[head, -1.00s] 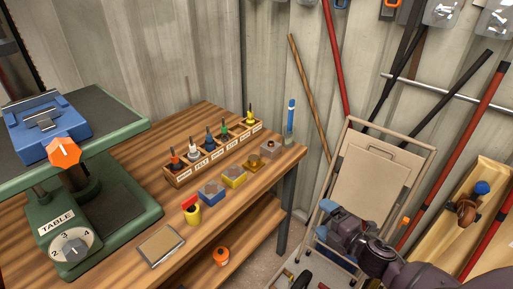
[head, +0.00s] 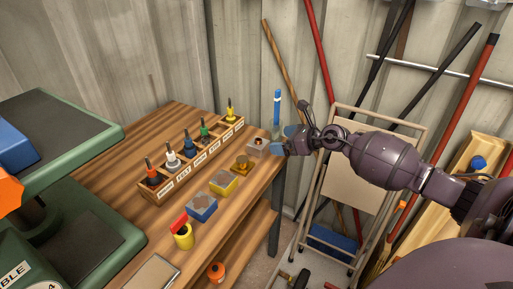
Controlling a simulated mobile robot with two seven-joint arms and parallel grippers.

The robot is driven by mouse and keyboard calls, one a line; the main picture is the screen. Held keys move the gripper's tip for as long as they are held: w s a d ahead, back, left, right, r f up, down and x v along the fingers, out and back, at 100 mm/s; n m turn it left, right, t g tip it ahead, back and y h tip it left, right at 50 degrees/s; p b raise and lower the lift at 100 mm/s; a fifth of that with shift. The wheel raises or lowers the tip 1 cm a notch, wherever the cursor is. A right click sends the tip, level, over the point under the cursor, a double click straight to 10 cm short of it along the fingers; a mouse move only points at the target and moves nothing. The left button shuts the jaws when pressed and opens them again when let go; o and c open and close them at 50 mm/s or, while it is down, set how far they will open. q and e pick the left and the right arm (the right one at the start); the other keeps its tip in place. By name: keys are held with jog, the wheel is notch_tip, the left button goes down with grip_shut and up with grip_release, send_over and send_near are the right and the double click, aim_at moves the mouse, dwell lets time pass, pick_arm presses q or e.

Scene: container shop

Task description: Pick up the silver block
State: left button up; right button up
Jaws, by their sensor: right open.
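The silver block (head: 256,149) sits on the wooden workbench near its right edge, at the far end of a row of small blocks. It has a dark round spot on its top or side. My left gripper is out of view.
A brass piece (head: 242,164), a yellow block (head: 224,182) and a blue block (head: 202,207) line up nearer. A wooden rack (head: 198,157) of colored-handled tools stands behind them. A green machine (head: 75,235) fills the left.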

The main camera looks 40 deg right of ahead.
aim_at(259, 139)
jog(key=shift+a+r+b+x, duration=0.15)
jog(key=shift+b+x, duration=0.2)
jog(key=shift+x, duration=1.5)
jog(key=shift+a+r+b+x, duration=0.15)
jog(key=shift+b+x, duration=0.15)
jog(key=shift+x, duration=1.6)
jog(key=shift+s, duration=0.1)
jog(key=shift+c, duration=0.2)
jog(key=c, duration=1.2)
